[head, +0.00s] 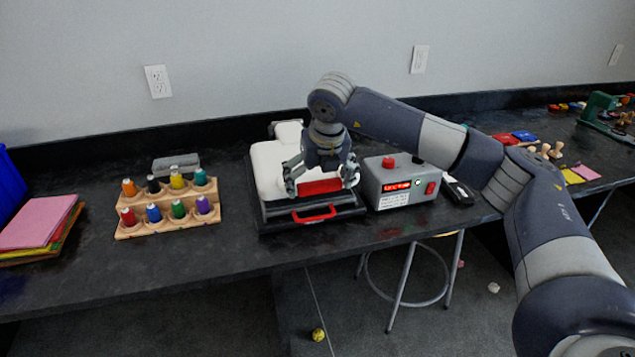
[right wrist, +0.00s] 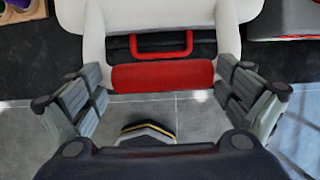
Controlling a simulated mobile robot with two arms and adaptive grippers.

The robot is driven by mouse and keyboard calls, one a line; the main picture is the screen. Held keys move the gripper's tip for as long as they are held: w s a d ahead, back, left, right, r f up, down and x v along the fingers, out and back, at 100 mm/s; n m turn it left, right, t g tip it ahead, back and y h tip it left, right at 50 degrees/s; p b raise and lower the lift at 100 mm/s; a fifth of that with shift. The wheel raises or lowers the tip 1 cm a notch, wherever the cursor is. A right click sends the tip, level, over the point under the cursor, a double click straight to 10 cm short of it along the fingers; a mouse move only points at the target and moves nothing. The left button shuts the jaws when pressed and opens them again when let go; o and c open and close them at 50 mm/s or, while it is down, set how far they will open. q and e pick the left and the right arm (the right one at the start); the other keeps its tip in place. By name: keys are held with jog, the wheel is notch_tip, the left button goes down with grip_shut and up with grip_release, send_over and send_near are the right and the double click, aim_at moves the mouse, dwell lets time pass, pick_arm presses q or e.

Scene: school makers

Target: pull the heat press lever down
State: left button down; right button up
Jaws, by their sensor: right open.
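The heat press (head: 268,168) stands on the dark counter, white on top with a black base. Its lever has a thick red grip bar (head: 318,187) at the front. In the right wrist view this red bar (right wrist: 162,77) lies crosswise between the white arms of the lever. My right gripper (head: 321,179) is open above the press, pointing down, with one finger at each end of the red bar. In the right wrist view the open fingers (right wrist: 160,82) flank the bar, with gaps visible. A thinner red handle (head: 314,214) sits low on the base front. My left gripper is out of view.
A grey control box (head: 405,184) with a red button stands right of the press. A wooden rack of thread spools (head: 166,220) is to its left, coloured sheets (head: 40,225) farther left. A stool (head: 405,280) stands below the counter's front edge.

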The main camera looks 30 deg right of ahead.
jog(key=v, duration=1.2)
jog(key=shift+s+f, duration=0.1)
